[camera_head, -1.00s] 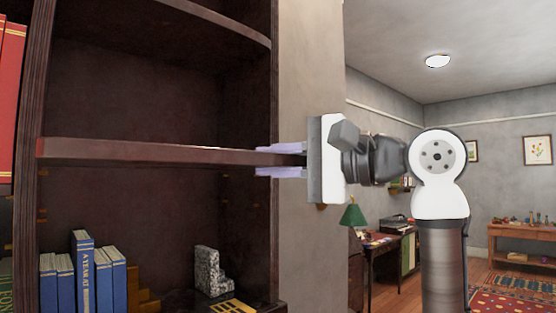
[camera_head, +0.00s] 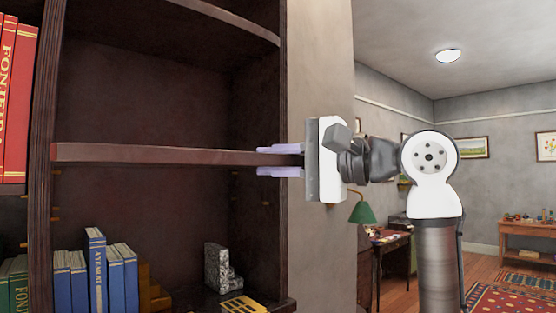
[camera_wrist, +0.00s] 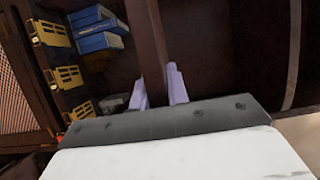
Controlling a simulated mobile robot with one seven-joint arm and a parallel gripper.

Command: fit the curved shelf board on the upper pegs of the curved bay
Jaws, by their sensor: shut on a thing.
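The curved shelf board (camera_head: 150,153) is dark brown and lies about level across the curved bay (camera_head: 284,210). Its left end shows beside the bay's left upright; I cannot tell whether it touches. My gripper (camera_head: 262,160) is shut on the board's right end, one pale lilac finger above and one below. In the wrist view the board (camera_wrist: 146,40) runs away between the two fingers (camera_wrist: 160,88). Small peg-like bits (camera_head: 56,212) show on the left side below the board. Whether the board rests on any pegs is hidden.
A fixed curved shelf (camera_head: 225,17) is above. Red books (camera_head: 16,90) stand at left. A grey wall (camera_head: 320,70) adjoins the bay's right.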

